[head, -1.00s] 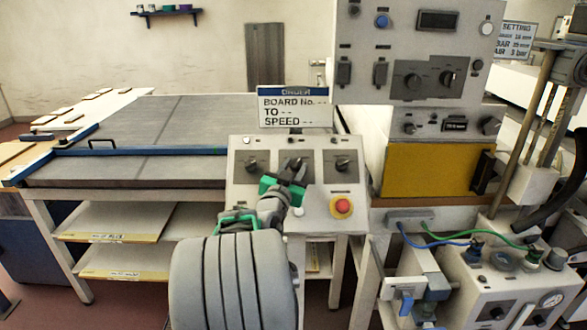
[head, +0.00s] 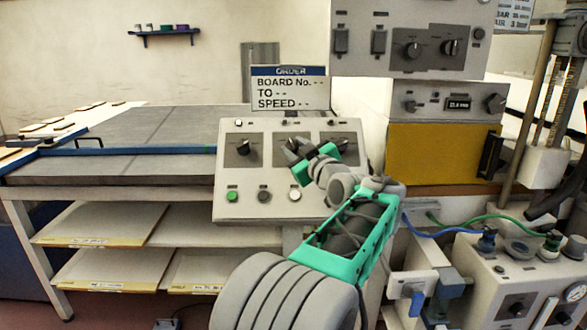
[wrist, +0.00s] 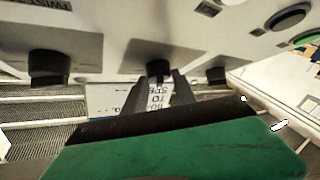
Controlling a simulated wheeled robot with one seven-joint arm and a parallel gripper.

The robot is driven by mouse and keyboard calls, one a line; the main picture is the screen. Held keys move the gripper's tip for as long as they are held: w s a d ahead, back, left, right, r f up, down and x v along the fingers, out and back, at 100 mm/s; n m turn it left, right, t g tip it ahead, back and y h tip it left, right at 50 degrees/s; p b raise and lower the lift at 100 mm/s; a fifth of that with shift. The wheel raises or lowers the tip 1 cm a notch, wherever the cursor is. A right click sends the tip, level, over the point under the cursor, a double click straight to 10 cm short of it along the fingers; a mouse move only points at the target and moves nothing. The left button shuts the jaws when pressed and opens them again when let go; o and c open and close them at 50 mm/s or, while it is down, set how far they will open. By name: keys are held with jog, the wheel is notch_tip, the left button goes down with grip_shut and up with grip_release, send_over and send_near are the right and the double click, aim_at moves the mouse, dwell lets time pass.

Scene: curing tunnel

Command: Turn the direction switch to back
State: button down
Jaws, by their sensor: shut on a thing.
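A grey sloped control panel (head: 228,190) stands in the middle of the head view with three dark rotary knobs in a row. The left knob (head: 243,147) and right knob (head: 341,144) are free. My gripper (head: 293,150) is at the middle knob, which it mostly hides in the head view. In the wrist view, the middle knob (wrist: 158,68) sits between the tips of my gripper (wrist: 160,84), shut on it. The knob labels are too small to read, so I cannot tell the switch's setting.
An order sign (head: 290,88) stands behind the panel. A green button (head: 232,196) and other buttons lie below the knobs. A tall grey cabinet (head: 375,70) stands behind on the right. Hoses and a valve box (head: 500,275) are at lower right.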

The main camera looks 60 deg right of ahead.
jog(key=n+y, duration=0.2)
jog(key=n, duration=0.1)
jog(key=shift+s+d+t+y, duration=0.2)
jog(key=shift+d+t+y, duration=0.1)
jog(key=shift+t, duration=0.1)
jog(key=shift+n+y+p, duration=0.85)
jog(key=shift+n+y, duration=0.25)
jog(key=shift+n, duration=0.2)
jog(key=c, duration=1)
grip_release()
jog(key=shift+w, duration=0.1)
jog(key=shift+r, duration=0.1)
jog(key=f+p+v, duration=0.1)
jog(key=p+v, duration=0.6)
jog(key=p, duration=0.5)
jog(key=shift+s+r, duration=0.45)
